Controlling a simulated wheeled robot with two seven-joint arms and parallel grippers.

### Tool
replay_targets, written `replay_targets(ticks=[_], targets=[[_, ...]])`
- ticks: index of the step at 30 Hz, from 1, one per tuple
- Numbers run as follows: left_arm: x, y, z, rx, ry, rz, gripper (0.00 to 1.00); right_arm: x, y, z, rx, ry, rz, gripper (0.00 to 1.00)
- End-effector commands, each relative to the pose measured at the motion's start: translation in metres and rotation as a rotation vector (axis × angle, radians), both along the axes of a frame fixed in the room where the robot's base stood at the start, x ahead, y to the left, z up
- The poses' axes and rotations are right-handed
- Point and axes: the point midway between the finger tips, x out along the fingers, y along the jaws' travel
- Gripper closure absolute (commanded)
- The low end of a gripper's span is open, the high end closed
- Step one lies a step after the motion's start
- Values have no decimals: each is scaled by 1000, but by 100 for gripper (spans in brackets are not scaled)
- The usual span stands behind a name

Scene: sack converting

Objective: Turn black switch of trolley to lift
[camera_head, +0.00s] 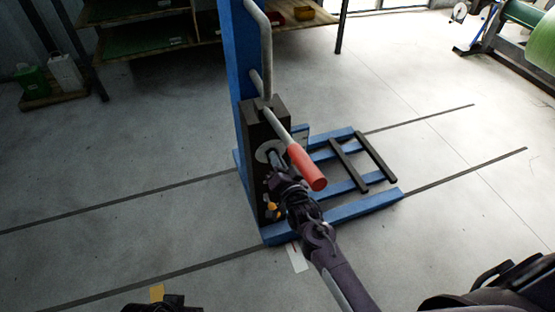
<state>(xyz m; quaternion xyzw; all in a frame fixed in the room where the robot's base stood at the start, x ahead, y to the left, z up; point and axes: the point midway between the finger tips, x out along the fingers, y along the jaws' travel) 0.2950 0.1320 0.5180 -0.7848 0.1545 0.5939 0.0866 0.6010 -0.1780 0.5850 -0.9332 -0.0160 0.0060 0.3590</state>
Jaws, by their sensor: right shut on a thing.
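The blue trolley (240,60) stands upright in the middle, with a dark box (252,125) on its mast. A round grey plate (268,150) shows on the box's side, below the lever with the red handle (306,168). My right gripper (274,172) reaches up from the lower right to this plate. It is shut on a small part there, which looks like the black switch; the fingers mostly hide it, so its turn angle cannot be read. A dark part at the bottom edge may be my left gripper (155,302); its fingers are not clear.
The trolley's blue base (340,207) spreads right, with two black bars (375,157) across it. The red handle hangs close above my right gripper. A shelf (140,42), green and white canisters (64,72) and a green roll (540,45) stand farther back. Open floor lies left.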

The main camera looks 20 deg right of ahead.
Motion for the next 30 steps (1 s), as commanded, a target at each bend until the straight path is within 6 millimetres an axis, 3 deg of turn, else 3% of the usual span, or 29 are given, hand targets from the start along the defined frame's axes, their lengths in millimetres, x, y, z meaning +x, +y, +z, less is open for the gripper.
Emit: replay_targets(ticks=[15,30], targets=[[-14,34,16,92,171,66,61,0,2,4,-412,-13,1,100],[-5,38,-65,82,152,94,61,0,5,4,-887,-30,1,100]])
